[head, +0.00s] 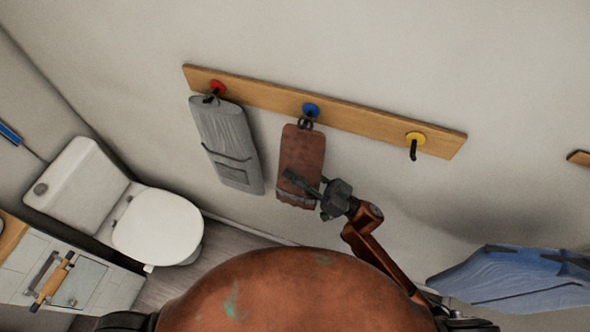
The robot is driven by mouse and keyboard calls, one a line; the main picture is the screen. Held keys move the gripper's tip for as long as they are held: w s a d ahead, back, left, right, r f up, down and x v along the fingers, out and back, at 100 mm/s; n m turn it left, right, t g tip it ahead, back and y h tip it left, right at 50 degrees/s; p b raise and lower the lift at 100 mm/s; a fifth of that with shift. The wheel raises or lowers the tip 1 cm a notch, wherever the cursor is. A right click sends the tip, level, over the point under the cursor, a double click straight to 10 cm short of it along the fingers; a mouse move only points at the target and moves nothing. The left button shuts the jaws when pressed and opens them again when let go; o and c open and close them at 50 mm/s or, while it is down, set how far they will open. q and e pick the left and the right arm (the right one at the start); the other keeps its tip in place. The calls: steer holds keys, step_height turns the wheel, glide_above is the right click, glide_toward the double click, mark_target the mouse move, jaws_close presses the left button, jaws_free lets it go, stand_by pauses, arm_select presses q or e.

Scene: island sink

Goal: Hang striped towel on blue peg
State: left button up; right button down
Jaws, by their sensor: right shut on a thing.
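A wooden rail (363,120) on the wall carries a red peg (217,88), a blue peg (311,110) and a yellow peg (415,138). A reddish-brown towel (302,152) with pale stripes near its lower end hangs straight down below the blue peg. Its dark loop (305,124) is at the blue peg's hook; the exact contact is too small to tell. My right gripper (306,186) is shut on the lower part of this towel, coming from the right. My left gripper is out of view.
A grey towel (226,140) hangs on the red peg. The yellow peg is bare. A toilet (155,226) and a cabinet (100,283) stand at the left. A blue cloth (515,278) is at the lower right. The wall between the yellow peg and the cloth is clear.

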steer(key=c, duration=1.5)
jaws_free()
steer(key=shift+c, duration=0.2)
